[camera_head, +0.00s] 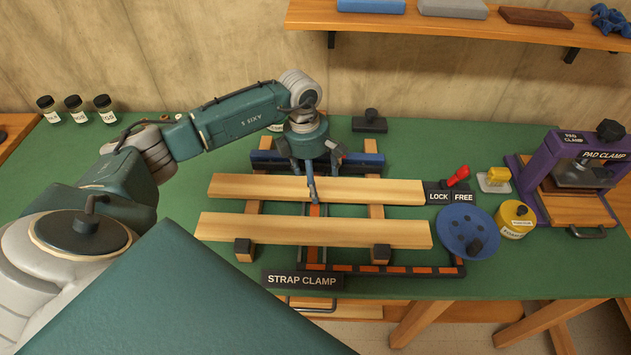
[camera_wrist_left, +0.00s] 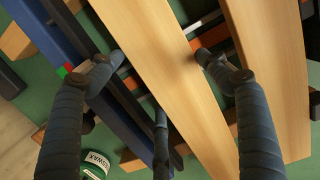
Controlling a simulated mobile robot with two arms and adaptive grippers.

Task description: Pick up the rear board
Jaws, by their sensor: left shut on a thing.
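The rear board (camera_head: 245,187) is a long pale wooden plank lying left to right across the strap clamp. My left gripper (camera_head: 313,172) comes down over its middle and is shut on it, with fingers on both its long sides. In the left wrist view the rear board (camera_wrist_left: 165,75) passes between the fingers of the gripper (camera_wrist_left: 155,63). I cannot tell whether it is clear of its supports. The front board (camera_head: 290,231) lies parallel, nearer to me, with a gap between; it also shows in the wrist view (camera_wrist_left: 265,65). My right gripper is not in view.
The strap clamp's blue bar (camera_head: 363,162) runs behind the rear board. Right of the boards are the LOCK/FREE plate (camera_head: 450,197), a blue disc (camera_head: 467,230), a yellow can (camera_head: 515,220) and the purple pad clamp (camera_head: 525,185). Small jars (camera_head: 75,108) stand far left.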

